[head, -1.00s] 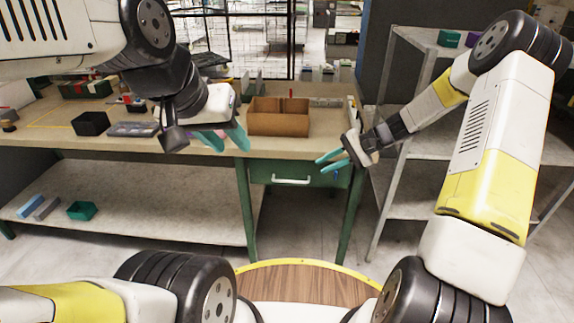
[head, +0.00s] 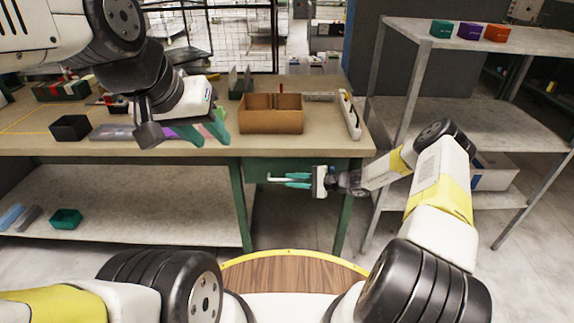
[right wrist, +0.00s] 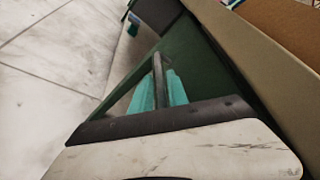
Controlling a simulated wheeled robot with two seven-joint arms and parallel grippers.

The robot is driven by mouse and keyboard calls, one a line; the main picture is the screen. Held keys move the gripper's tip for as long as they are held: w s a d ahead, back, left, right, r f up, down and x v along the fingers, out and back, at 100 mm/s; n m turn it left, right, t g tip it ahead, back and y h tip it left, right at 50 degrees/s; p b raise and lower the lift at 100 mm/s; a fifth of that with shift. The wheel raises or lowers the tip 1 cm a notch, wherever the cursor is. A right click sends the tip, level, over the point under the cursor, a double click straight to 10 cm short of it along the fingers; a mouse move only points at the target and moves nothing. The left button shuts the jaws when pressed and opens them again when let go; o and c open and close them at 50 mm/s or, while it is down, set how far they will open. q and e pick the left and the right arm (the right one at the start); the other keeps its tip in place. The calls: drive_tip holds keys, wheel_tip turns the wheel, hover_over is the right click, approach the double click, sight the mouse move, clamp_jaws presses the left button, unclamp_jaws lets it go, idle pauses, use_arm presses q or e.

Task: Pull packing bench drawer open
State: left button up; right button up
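The packing bench drawer (head: 255,168) is a green front under the bench top, at its right end. It looks closed. Its pale bar handle (head: 277,179) also shows as a grey bar in the right wrist view (right wrist: 158,76). My right gripper (head: 290,180) is at the handle, with one teal finger on each side of the bar, as the right wrist view also shows (right wrist: 158,92). Whether the fingers press on the bar is unclear. My left gripper (head: 200,134) is open and empty in front of the bench's front edge, left of the drawer.
The bench top (head: 190,148) carries an open cardboard box (head: 270,121), a black bin (head: 70,127) and a power strip (head: 350,115). A grey metal shelf (head: 470,125) stands to the right, close to my right arm. The floor below the drawer is clear.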

drive_tip(key=shift+x, duration=1.3)
clamp_jaws()
idle(0.5)
